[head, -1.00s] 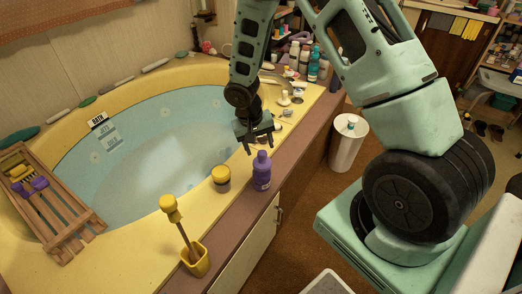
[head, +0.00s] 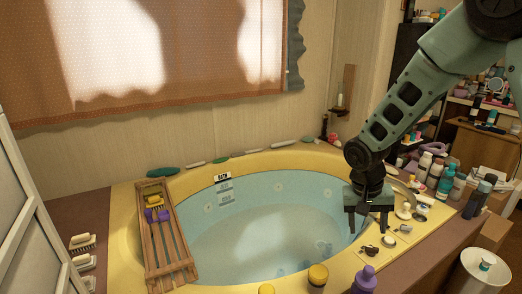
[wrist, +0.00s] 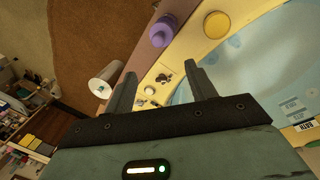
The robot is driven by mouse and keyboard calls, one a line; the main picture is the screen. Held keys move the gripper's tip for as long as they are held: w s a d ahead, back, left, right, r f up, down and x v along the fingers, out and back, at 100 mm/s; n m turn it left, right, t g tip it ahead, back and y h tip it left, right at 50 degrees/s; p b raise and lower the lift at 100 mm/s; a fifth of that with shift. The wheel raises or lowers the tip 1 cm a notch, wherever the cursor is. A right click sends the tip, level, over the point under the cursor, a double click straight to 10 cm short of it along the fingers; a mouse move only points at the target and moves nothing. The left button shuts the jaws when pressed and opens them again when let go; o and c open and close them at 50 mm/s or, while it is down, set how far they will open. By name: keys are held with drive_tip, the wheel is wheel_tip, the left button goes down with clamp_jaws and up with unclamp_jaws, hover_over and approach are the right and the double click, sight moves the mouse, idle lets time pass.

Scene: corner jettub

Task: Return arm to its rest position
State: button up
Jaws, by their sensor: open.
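My gripper (head: 368,222) hangs fingers down above the right rim of the corner tub in the head view. It is open, with nothing between its fingers. In the wrist view its two fingers (wrist: 163,88) stand apart, over small items on the rim. My arm comes in from the upper right of the head view. A purple bottle (head: 365,279) and a yellow-lidded jar (head: 317,276) stand on the near rim, below and apart from the gripper. The bottle (wrist: 163,30) and the jar lid (wrist: 217,24) also show in the wrist view.
The blue tub basin (head: 262,235) is left of the gripper. A wooden rack (head: 165,240) lies across its left end. Several bottles (head: 445,180) crowd the right ledge near my arm. A white bin (head: 484,268) stands at lower right. The air above the tub is clear.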

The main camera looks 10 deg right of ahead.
drive_tip(key=s+a+r+n+y+p, duration=0.2)
drive_tip(key=s+a+r+n+p, duration=0.4)
drive_tip(key=s+a+r, duration=0.6)
drive_tip(key=s+a+r+n+p, duration=0.2)
drive_tip(key=s+a+r+n, duration=0.1)
drive_tip(key=s, duration=0.3)
drive_tip(key=s+a+r+n+y+p, duration=0.1)
drive_tip(key=s+a+r+n+p, duration=0.1)
drive_tip(key=s+a+r, duration=0.3)
drive_tip(key=shift+s+r+n+t+p, duration=0.4)
drive_tip(key=shift+s+n, duration=0.2)
drive_tip(key=shift+s, duration=0.3)
